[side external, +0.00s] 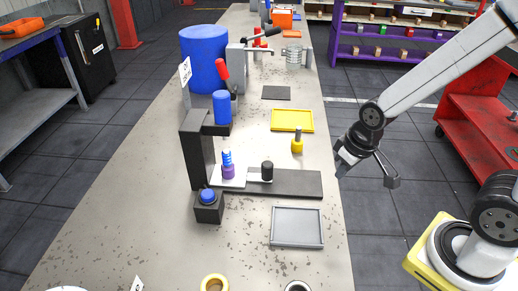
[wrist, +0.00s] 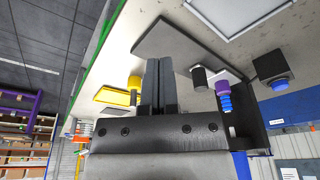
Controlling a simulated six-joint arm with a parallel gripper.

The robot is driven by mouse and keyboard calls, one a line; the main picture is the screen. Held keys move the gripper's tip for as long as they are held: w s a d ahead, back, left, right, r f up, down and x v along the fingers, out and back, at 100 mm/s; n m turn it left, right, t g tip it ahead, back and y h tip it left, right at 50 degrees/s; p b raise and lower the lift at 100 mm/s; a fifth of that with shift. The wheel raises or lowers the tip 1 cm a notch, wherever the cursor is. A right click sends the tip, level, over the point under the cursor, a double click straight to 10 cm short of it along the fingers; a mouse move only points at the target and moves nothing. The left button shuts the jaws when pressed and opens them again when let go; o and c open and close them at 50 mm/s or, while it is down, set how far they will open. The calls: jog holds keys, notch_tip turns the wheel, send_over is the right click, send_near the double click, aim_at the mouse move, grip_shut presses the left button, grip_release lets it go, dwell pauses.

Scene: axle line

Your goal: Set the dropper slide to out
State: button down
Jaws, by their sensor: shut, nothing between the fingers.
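The dropper is a black C-shaped stand (side external: 195,155) with a blue cylinder (side external: 221,107) on its upper arm. Its slide appears to be the white plate (side external: 236,182) on the black base (side external: 300,184), with a black knob (side external: 267,171) on its right part. A purple and blue-striped piece (side external: 228,166) stands on the plate's left part, under the blue cylinder. The wrist view shows the knob (wrist: 199,78) and the piece (wrist: 223,95), right of the fingers. My gripper (side external: 341,168) is shut and empty, right of the base and apart from the knob; it also shows in the wrist view (wrist: 158,62).
A black box with a blue button (side external: 208,206) sits in front of the stand. A grey tray (side external: 297,241) lies nearer; a yellow tray (side external: 292,128) and a yellow peg (side external: 297,143) are farther back. A large blue drum (side external: 204,58) stands behind. Bench is clear front left.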

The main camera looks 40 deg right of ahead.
aim_at(270, 165)
jog(key=c, duration=0.6)
grip_release()
jog(key=shift+w, duration=0.15)
jog(key=o, duration=0.3)
jog(key=shift+w+d, duration=0.15)
jog(key=shift+w, duration=0.1)
jog(key=shift+o, duration=0.2)
jog(key=w+f+n+t, duration=0.1)
jog(key=w+n+t, duration=0.1)
jog(key=w, duration=0.6)
jog(key=shift+t, duration=0.8)
jog(key=w+a+n+y, duration=0.1)
jog(key=w+a+f+n+t+y, duration=0.1)
jog(key=w+a, duration=0.1)
jog(key=w+a+n+y, duration=0.1)
jog(key=shift+w+a+f+n+t+y, duration=0.3)
jog(key=shift+w+f+t+y, duration=0.1)
jog(key=shift+w+a+y, duration=0.15)
jog(key=shift+a+y, duration=0.15)
jog(key=shift+a, duration=0.1)
jog(key=shift+f, duration=0.15)
jog(key=shift+x, duration=3.8)
